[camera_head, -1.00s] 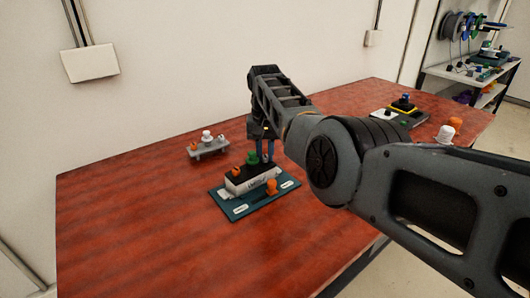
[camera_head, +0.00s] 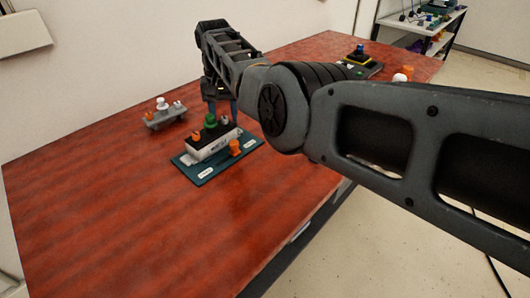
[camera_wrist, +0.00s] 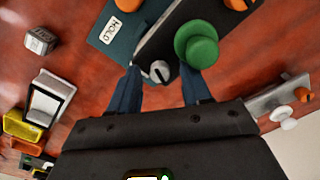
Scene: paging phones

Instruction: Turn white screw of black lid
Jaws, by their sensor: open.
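A white box (camera_head: 205,150) with a black lid (camera_head: 203,138) sits on a teal plate (camera_head: 196,176) on the red table. The lid carries an orange knob (camera_head: 197,136), a larger green knob (camera_head: 210,120) and a small whitish screw (camera_head: 225,120). In the wrist view the screw (camera_wrist: 160,71) stands upright on the lid beside the green knob (camera_wrist: 197,45). My gripper (camera_wrist: 159,76) is open, its blue fingers on either side of the screw; the right one is close to the green knob. I cannot tell whether either finger touches. My gripper (camera_head: 222,106) also shows above the lid's far end.
A grey stand (camera_head: 166,120) with white and orange knobs is at the back left. An orange post (camera_head: 235,147) rises from the teal plate. A yellow-and-black device (camera_head: 357,60) is at the far right. The table's front left is clear.

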